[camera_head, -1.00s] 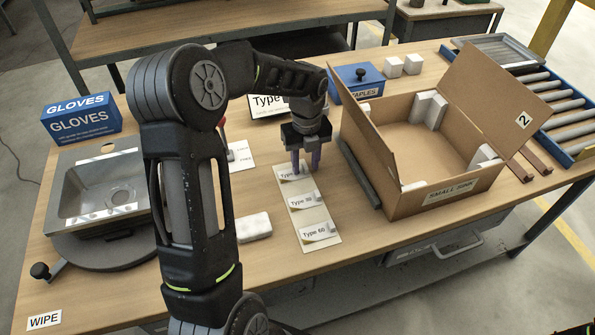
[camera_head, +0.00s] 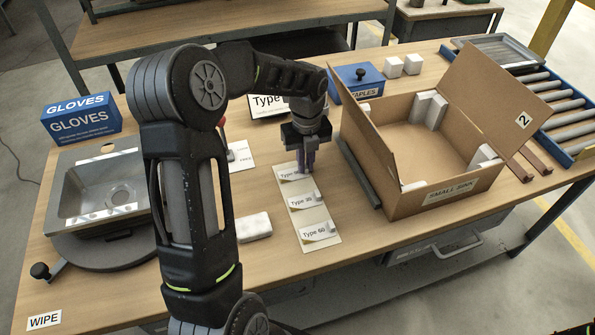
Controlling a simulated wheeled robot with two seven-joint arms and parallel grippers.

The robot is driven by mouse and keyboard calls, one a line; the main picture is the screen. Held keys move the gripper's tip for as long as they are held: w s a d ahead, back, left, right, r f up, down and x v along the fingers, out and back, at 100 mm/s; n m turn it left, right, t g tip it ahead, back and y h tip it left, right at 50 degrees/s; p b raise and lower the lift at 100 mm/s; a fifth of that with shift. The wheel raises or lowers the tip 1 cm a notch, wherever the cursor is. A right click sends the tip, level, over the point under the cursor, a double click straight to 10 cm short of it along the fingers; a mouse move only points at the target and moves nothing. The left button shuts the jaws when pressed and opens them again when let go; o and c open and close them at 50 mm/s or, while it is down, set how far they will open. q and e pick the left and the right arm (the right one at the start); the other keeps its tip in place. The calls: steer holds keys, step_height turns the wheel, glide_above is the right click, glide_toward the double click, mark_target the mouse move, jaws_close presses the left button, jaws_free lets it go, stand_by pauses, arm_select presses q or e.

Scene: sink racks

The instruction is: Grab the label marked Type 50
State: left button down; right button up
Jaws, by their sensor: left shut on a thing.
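A white label sheet (camera_head: 302,190) lies on the wooden table with three labels, one above another. The top label (camera_head: 288,174) reads "Type", its number too small and partly covered to read. The middle label (camera_head: 304,201) also reads "Type" with an unclear number. The bottom label (camera_head: 314,232) appears to read "Type 60". Each lower label has a small grey tab at its right end. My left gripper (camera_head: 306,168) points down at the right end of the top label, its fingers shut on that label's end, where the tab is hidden. My right gripper is out of view.
An open cardboard box (camera_head: 443,193) stands close to the right. A metal sink (camera_head: 97,188) is at the left, and a white block (camera_head: 253,227) lies left of the sheet. A blue staples box (camera_head: 358,83) stands behind. Table in front of the sheet is clear.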

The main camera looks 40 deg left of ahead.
mark_target(306, 166)
arm_select(q)
step_height(306, 166, up, 10)
stand_by(0.6)
stand_by(0.6)
